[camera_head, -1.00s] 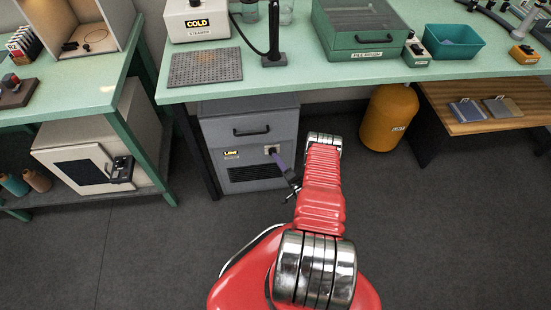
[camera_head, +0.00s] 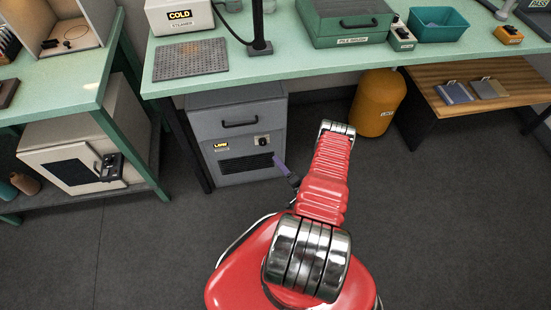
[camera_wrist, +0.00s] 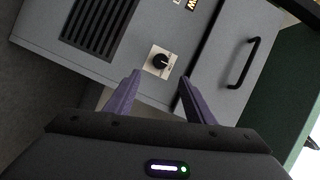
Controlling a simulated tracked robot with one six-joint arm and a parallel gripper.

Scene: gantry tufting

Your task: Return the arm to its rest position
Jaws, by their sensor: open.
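My red arm with silver joints reaches forward over the floor in the head view. My gripper (camera_wrist: 158,100) shows in the wrist view with its two purple fingers spread apart and nothing between them. In the head view one purple finger (camera_head: 280,165) shows in front of the grey cabinet; the rest of the gripper is mostly hidden behind my arm. The grey cabinet (camera_head: 215,112) under the bench has a black knob on a pale plate (camera_head: 262,140), also in the wrist view (camera_wrist: 160,61). The fingers are apart from the knob, short of the panel.
The green workbench (camera_head: 300,67) overhangs the cabinet. An orange cylinder (camera_head: 378,103) stands on the floor at the right, beside a low wooden shelf (camera_head: 450,104). Another green bench (camera_head: 70,75) with a cream cabinet (camera_head: 60,165) below is at the left. The grey floor between is clear.

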